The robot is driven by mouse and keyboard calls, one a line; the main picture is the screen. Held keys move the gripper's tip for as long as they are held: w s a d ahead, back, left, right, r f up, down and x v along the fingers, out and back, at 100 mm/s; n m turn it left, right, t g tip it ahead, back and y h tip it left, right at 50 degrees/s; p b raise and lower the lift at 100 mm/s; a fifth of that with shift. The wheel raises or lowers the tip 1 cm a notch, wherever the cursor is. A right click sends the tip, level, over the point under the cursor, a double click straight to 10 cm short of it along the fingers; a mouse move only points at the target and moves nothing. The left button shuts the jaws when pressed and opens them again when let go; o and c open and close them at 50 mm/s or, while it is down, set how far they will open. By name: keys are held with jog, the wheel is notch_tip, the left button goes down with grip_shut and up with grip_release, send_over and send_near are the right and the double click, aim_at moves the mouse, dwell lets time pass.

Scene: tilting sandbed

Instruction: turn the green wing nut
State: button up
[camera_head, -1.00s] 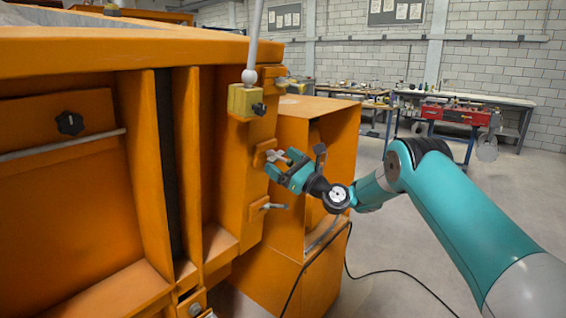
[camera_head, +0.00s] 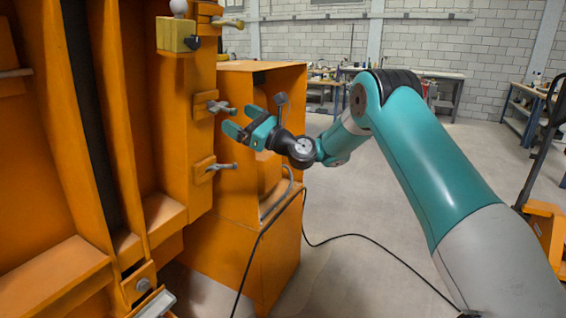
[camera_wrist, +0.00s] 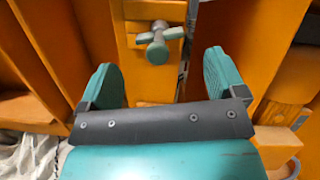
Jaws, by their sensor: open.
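A wing nut (camera_wrist: 157,45) with a greenish tint sits on an orange plate in the wrist view, ahead of and between my two fingers. It appears to be the middle wing nut (camera_head: 220,107) on the orange post in the head view, where it looks greyer. My gripper (camera_head: 242,122) is open and empty, just right of and slightly below that nut, apart from it. In the wrist view my gripper (camera_wrist: 160,66) has a finger on each side, with nothing between the pads. A lower wing nut (camera_head: 220,167) on the same post looks grey-green.
An upper handle (camera_head: 232,22) sits near a yellow block (camera_head: 176,35) on the post. An orange cabinet (camera_head: 262,205) stands behind my gripper. A black cable (camera_head: 372,237) crosses the floor. Open floor lies to the right, with an orange pallet truck (camera_head: 545,222) at the edge.

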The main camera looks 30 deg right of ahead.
jog(key=b+v, duration=1.2)
jog(key=b, duration=0.7)
jog(key=shift+s+d+f, duration=0.15)
jog(key=shift+s, duration=0.1)
